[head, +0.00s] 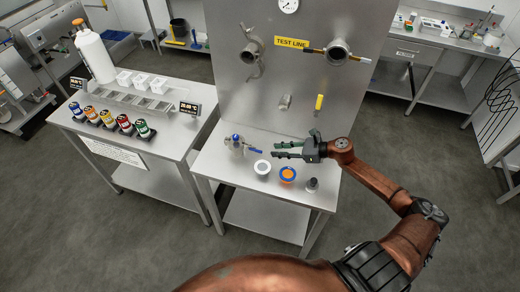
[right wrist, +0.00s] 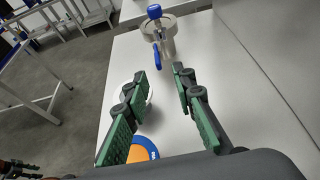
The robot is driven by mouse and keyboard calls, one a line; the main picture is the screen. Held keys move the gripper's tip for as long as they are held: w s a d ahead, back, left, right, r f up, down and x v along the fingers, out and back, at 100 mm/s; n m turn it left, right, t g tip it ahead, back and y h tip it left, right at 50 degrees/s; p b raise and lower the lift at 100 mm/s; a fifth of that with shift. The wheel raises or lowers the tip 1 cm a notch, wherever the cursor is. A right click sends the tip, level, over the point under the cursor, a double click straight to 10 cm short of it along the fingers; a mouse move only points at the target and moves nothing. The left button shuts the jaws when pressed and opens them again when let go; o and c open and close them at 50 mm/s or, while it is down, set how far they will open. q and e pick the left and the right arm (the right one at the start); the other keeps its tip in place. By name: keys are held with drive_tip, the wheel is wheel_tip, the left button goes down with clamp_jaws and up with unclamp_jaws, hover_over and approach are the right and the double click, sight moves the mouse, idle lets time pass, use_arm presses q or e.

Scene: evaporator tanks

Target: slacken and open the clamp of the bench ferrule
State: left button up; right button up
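The bench ferrule (head: 236,145) is a short metal fitting standing on the bench. Its clamp has a blue knob and a blue lever; in the right wrist view the clamp (right wrist: 160,28) appears ahead of my fingertips, with the lever (right wrist: 157,55) hanging toward me. Whether the clamp is tight cannot be told. My right gripper (head: 283,150) is open and empty, to the right of the ferrule and apart from it. Its two green-padded fingers (right wrist: 166,76) point toward the clamp, with a clear gap between them. My left gripper is not in view.
A white-topped cup (head: 262,168), an orange-and-blue disc (head: 287,174) and a small dark-topped item (head: 312,185) stand at the bench front. A steel panel (head: 285,85) with pipe stubs rises behind. A table with coloured canisters (head: 108,118) stands left.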

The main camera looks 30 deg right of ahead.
sight(259, 151)
drive_tip(key=x, duration=0.8)
drive_tip(key=shift+a+r+p, duration=0.2)
drive_tip(key=shift+r+p, duration=0.05)
drive_tip(key=shift+p, duration=0.1)
drive_tip(key=shift+s, duration=0.1)
drive_tip(key=shift+c, duration=0.7)
clamp_jaws()
